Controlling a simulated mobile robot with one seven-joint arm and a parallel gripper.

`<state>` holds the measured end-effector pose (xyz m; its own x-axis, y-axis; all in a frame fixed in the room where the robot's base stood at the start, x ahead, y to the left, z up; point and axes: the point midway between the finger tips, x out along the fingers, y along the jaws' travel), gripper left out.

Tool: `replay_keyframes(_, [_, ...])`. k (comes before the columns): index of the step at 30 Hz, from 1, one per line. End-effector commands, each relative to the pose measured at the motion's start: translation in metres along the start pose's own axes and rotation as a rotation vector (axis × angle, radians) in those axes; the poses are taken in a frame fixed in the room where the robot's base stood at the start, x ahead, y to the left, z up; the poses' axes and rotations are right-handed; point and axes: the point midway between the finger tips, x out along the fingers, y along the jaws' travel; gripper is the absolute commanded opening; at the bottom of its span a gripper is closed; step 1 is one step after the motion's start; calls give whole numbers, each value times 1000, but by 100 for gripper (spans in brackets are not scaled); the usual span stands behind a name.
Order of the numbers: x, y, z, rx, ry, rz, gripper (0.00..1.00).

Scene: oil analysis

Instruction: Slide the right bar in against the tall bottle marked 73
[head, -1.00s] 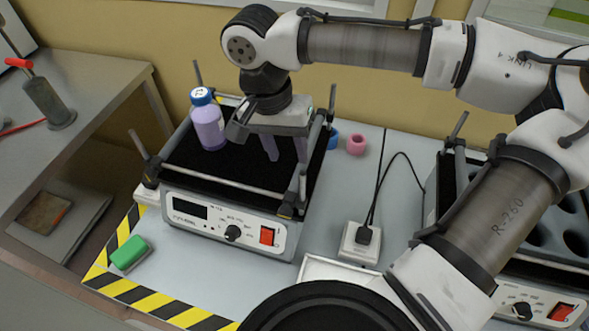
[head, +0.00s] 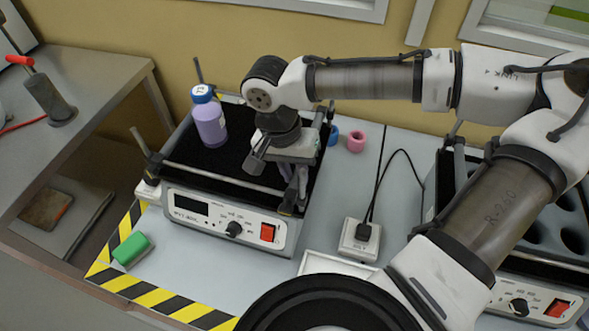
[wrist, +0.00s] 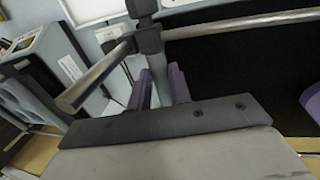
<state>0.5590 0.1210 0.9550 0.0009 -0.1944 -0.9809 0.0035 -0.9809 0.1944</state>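The tall bottle (head: 209,122), purple with a blue cap and a label reading 73, stands upright on the shaker's black mat at the back left. The right bar (head: 318,135) runs along the right side, well apart from the bottle. My gripper (head: 293,190) is low at the front right corner. The bottle's edge (wrist: 312,100) shows at the right.
The front bar (head: 220,180) spans the shaker's front. A blue and a pink ring (head: 356,142) lie right of the shaker. A power socket (head: 360,240) with a cable and a second holed rack (head: 545,235) are further right. A green block (head: 131,249) lies front left.

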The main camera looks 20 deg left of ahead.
Motion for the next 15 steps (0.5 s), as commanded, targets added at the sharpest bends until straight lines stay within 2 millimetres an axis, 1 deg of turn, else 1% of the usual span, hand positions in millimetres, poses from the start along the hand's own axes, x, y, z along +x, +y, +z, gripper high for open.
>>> replay_keyframes(1, [0,0,0,0,0,0,10])
replay_keyframes(3, [0,0,0,0,0,0,1])
replay_keyframes(8, [-1,-3,0,-1,0,0,0])
replay_keyframes(11, [-2,-13,0,-3,-1,-1,0])
replay_keyframes(14, [-5,-30,1,-5,-1,-2,0])
replay_keyframes(15, [-7,-39,1,-7,-1,-3,0])
